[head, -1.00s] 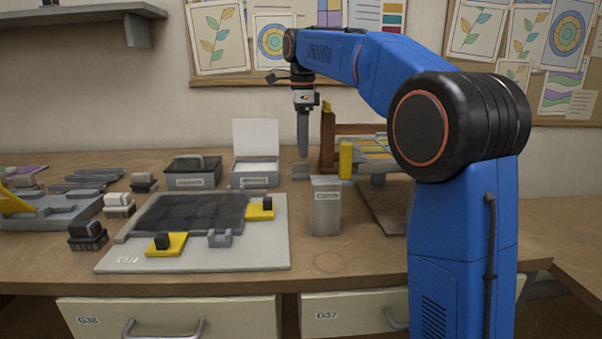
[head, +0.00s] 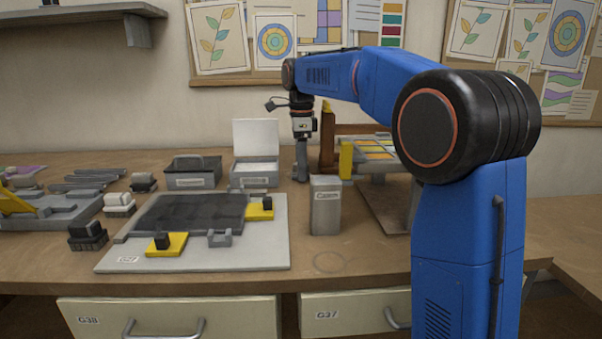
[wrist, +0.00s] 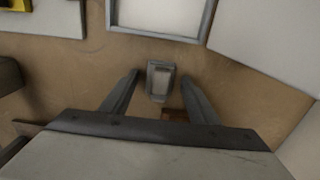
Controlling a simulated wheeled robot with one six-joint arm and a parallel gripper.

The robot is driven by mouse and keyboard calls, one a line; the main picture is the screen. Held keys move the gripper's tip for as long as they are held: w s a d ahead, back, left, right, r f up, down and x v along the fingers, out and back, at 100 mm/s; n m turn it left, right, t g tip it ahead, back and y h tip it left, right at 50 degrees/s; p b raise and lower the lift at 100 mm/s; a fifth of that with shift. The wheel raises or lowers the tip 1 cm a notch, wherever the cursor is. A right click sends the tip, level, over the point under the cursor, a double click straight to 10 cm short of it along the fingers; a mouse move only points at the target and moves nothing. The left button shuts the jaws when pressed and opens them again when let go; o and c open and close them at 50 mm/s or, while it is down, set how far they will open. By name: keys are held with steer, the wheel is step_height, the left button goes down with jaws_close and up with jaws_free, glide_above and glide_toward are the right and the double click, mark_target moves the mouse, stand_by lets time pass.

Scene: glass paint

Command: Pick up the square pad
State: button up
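A small grey block with a raised rim and paler middle (wrist: 160,80) is in the wrist view, between and slightly beyond my fingertips; it may be the square pad, but its shape there looks more oblong. My gripper (wrist: 158,86) is open, one finger on each side of it, with a visible gap on both sides. In the head view my gripper (head: 301,172) points straight down at bench level, right of the open-lidded box. It mostly hides the small block there. I cannot tell how far the fingertips are above the bench.
The open-lidded box (head: 254,183) with pale contents stands close on the left, also in the wrist view (wrist: 160,35). A brown upright (head: 327,145) and yellow block (head: 346,160) stand close on the right. A grey canister (head: 326,208) stands in front.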

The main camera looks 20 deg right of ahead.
steer(key=c, duration=1)
steer(key=shift+o, duration=0.2)
step_height(320, 180, up, 10)
steer(key=shift+r, duration=0.1)
steer(key=shift+o, duration=0.5)
